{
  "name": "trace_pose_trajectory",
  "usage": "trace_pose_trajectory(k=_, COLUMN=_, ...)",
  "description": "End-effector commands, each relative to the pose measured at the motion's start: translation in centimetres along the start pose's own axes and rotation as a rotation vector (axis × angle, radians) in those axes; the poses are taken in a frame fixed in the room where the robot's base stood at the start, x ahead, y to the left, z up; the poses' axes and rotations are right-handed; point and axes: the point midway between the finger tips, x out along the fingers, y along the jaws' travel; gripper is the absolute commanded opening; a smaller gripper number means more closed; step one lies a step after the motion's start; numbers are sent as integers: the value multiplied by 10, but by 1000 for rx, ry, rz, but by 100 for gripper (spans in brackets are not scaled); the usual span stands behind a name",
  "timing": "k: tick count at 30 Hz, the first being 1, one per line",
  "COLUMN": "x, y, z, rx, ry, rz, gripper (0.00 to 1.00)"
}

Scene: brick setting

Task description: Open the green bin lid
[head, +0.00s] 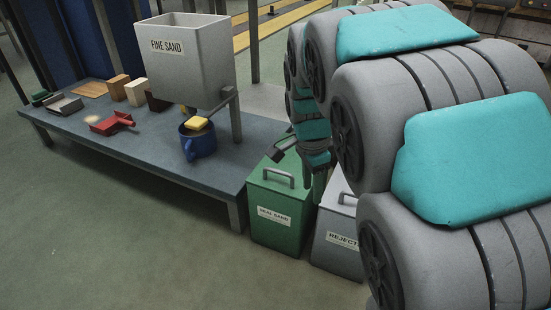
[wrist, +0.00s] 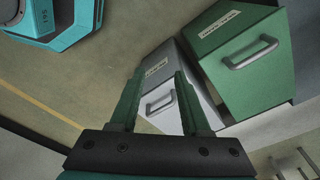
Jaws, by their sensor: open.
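The green bin (head: 279,215) stands on the floor at the right end of the blue-grey table, with a white label on its front. Its lid (head: 268,169) is shut and has a grey bar handle (head: 278,178). In the wrist view the green bin is at the upper right, with its lid handle (wrist: 250,53) to the right of my fingers. My gripper (wrist: 159,74) is open with nothing between its fingers. It is apart from the green handle, and its fingers point towards the grey bin. In the head view my arm hides much of the gripper behind the bins.
The grey reject bin (head: 336,240) stands close beside the green bin; its handle (wrist: 160,103) shows between my fingers in the wrist view. Floor in front is clear.

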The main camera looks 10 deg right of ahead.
Motion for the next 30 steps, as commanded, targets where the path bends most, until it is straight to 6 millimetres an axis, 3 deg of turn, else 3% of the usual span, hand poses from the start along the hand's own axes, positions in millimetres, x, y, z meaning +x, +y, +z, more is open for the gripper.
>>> trace_pose_trajectory(k=1, x=-1, y=-24, z=-1, rx=88, ry=10, rz=-13, gripper=47)
trace_pose_trajectory(k=6, x=2, y=-92, z=2, rx=408, ry=23, rz=-66, gripper=47)
trace_pose_trajectory(k=12, x=8, y=-153, z=14, rx=689, ry=8, rz=-119, gripper=47)
trace_pose_trajectory(k=17, x=11, y=-173, z=20, rx=795, ry=-4, rz=-137, gripper=47)
trace_pose_trajectory(k=23, x=21, y=-177, z=21, rx=816, ry=-7, rz=-139, gripper=47)
trace_pose_trajectory(k=30, x=53, y=-180, z=20, rx=814, ry=-7, rz=-135, gripper=47)
